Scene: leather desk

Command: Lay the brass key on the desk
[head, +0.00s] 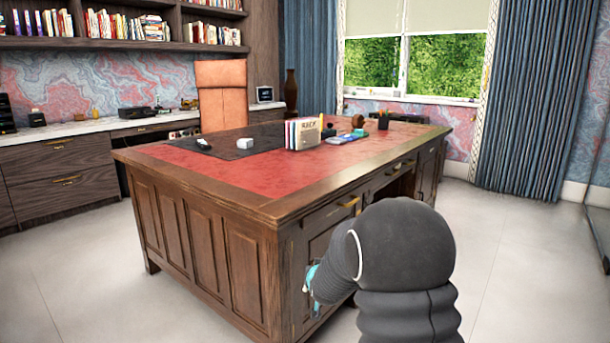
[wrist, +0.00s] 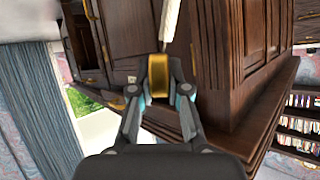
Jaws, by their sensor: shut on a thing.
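My gripper (wrist: 160,92) is shut on a brass-coloured piece, the brass key (wrist: 158,75), in the wrist view. Only a short, wide gold part of the key shows between the fingers. A pale strip rises above it, and I cannot tell whether it belongs to the key. In the head view my gripper (head: 311,279) is mostly hidden by my arm, low beside the desk's front drawers, and the key cannot be made out. The desk (head: 270,178) is dark wood with a red leather top, higher in the picture than my gripper.
A dark mat (head: 222,146) with a small white block (head: 244,143) lies on the desk. Upright books (head: 303,134), a pen holder (head: 383,122) and small items stand towards the back. The red leather near the front left is clear. An orange chair (head: 221,92) stands behind.

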